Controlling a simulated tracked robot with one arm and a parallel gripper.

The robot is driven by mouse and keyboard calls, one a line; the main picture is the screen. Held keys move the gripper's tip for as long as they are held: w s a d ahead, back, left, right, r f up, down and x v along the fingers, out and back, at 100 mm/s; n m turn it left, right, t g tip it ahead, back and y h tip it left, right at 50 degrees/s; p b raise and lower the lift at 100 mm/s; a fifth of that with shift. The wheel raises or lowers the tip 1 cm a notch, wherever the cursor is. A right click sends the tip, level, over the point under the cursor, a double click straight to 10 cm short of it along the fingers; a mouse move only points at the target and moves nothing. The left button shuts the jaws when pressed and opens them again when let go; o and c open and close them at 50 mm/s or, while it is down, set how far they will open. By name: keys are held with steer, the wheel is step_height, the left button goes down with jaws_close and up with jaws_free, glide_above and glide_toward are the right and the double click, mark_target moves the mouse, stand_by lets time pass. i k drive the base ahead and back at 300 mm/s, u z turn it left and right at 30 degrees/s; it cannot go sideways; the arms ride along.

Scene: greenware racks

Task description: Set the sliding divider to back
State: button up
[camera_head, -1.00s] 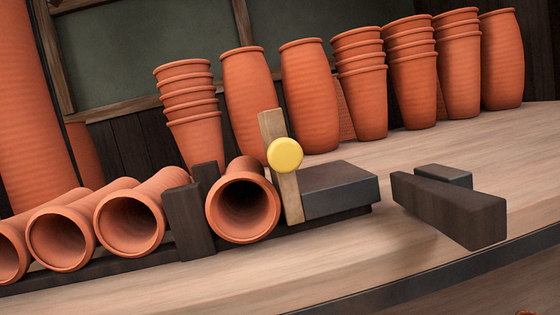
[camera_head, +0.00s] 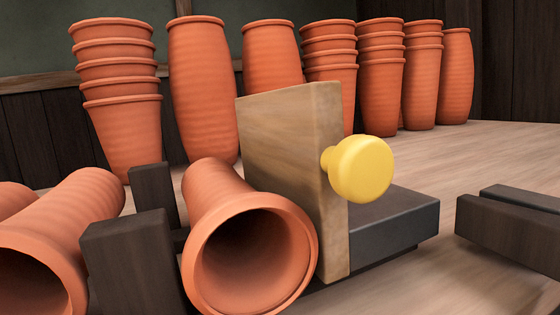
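The sliding divider (camera_head: 292,165) is an upright pale wooden board with a round yellow knob (camera_head: 361,168) on its right face. It stands between a terracotta pot lying on its side (camera_head: 250,255), mouth toward me, and a low dark grey block (camera_head: 395,228) on its right. The board's lower left edge is partly behind the lying pot's rim. I cannot tell where along its travel the divider stands. My gripper does not show in this view, and nothing is seen touching the knob.
Dark posts (camera_head: 130,262) stand left of the lying pot, with more lying pots (camera_head: 60,240) beyond. Dark blocks (camera_head: 515,232) lie at the right. Upright pots and stacks (camera_head: 203,90) line the back. The wooden table (camera_head: 490,145) is bare behind the right-hand blocks.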

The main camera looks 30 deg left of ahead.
mark_target(295, 147)
steer(key=z, duration=0.05)
steer(key=k, duration=1.4)
steer(key=z, duration=0.65)
steer(key=i, duration=1)
steer(key=u, duration=0.05)
